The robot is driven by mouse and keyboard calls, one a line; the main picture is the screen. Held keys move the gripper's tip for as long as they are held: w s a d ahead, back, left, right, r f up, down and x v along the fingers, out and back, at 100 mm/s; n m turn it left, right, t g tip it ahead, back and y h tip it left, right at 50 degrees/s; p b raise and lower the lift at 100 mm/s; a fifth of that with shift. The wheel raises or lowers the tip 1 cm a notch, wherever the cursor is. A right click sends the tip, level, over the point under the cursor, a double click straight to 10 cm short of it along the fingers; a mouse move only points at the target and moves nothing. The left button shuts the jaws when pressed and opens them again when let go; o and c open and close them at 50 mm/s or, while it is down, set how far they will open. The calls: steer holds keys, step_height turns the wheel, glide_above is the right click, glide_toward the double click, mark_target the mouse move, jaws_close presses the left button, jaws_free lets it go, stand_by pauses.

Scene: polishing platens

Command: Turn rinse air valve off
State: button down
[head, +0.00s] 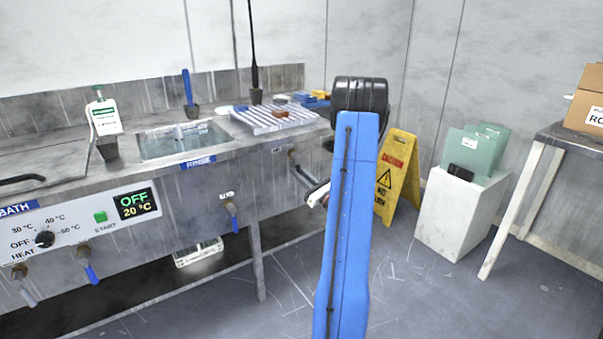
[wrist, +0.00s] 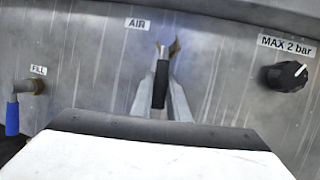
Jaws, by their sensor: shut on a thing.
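The rinse air valve has a small brass body (wrist: 174,49) under the AIR label on the metal front panel. Its black lever (wrist: 160,84) shows in the wrist view, hanging down from the body. My gripper (wrist: 161,104) is shut on this lever, with one grey finger at each side. In the head view, my gripper (head: 318,194) is at the front of the rinse bench, to the left of my blue arm. A valve fitting (head: 291,154) shows just above and left of it there. The lever itself is hard to make out in that view.
The FILL valve (wrist: 30,87) with its blue lever is at left in the wrist view. A black MAX 2 bar knob (wrist: 286,76) is at right. The rinse sink (head: 183,141) is above the panel. A yellow caution sign (head: 398,175) stands on the floor beyond my arm.

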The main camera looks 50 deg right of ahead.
steer(key=shift+a+f+m, duration=0.1)
steer(key=shift+a+m, duration=0.2)
steer(key=shift+m, duration=0.3)
steer(key=shift+h, duration=0.4)
steer(key=c, duration=1.7)
jaws_free()
steer(key=v, duration=1.7)
steer(key=shift+s+f, duration=0.1)
steer(key=shift+f, duration=0.05)
